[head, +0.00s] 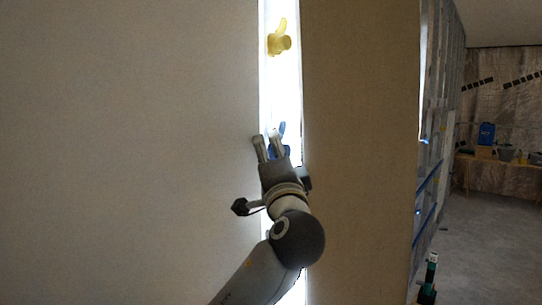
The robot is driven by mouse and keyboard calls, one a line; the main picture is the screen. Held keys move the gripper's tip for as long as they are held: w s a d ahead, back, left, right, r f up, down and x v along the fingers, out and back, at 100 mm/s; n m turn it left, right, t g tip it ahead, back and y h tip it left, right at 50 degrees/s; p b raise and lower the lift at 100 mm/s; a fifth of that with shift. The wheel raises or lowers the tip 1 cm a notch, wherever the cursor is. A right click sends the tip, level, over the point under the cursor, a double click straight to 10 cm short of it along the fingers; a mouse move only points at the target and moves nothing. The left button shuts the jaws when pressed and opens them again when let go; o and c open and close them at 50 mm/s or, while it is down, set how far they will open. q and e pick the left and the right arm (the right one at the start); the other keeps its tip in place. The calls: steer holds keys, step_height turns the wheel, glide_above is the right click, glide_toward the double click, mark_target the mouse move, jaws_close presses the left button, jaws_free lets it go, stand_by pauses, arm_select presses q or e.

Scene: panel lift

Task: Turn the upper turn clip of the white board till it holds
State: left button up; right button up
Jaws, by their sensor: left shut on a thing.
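A bright white strip (281,85) runs upright between two large beige faces. A yellow turn clip (279,40) sits high on it, with its lever pointing up. A blue turn clip (282,131) sits lower on the strip, partly hidden by my left gripper (267,141). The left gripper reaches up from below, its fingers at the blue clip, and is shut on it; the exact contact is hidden. The yellow clip is clear above the fingers. Which face belongs to the white board is hard to tell. My right gripper is out of view.
A wide plain face (130,130) fills the left, and a narrower beige face (360,140) stands close on the right of the strip. Further right are a metal frame wall (430,170), open grey floor (490,245) and a far table with a blue container (487,133).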

arm_select(q)
steer(key=f+b+v, duration=0.1)
steer(key=b+v, duration=0.3)
steer(key=v, duration=0.7)
steer(key=shift+s+a+f+b, duration=0.2)
steer(key=shift+a+b, duration=0.1)
steer(key=shift+b, duration=0.1)
stand_by(0.5)
steer(key=shift+w, duration=0.1)
stand_by(0.3)
steer(key=v, duration=0.7)
steer(key=shift+s, duration=0.3)
